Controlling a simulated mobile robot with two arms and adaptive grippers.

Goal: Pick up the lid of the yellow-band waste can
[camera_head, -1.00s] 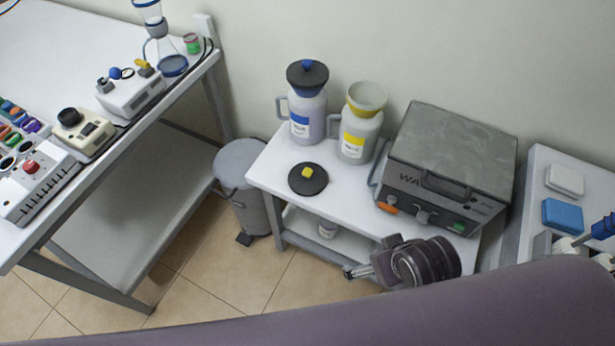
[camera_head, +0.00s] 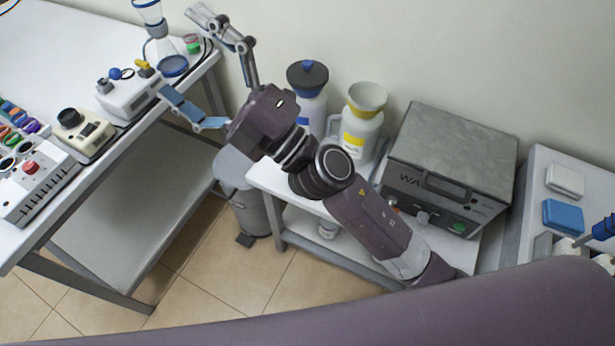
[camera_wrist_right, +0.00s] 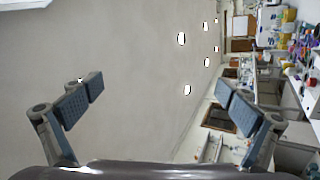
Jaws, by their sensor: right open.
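The yellow-band waste can (camera_head: 362,115) stands at the back of the small white table, with a cream funnel (camera_head: 368,95) in its mouth. In the head view now, the round black lid with a yellow knob is hidden behind my right arm; a second ago it lay flat on the table in front of the cans. My right gripper (camera_head: 184,54) is open and empty, raised up and left of the cans, away from them. In the right wrist view it is spread (camera_wrist_right: 160,100), with nothing between its fingers. My left gripper is not in view.
The blue-band can (camera_head: 307,80) with a dark top stands left of the yellow-band can. A grey heater box (camera_head: 455,145) stands to the right. A grey bin (camera_head: 250,212) is on the floor beside the white table (camera_head: 262,178). A bench with instruments is at left.

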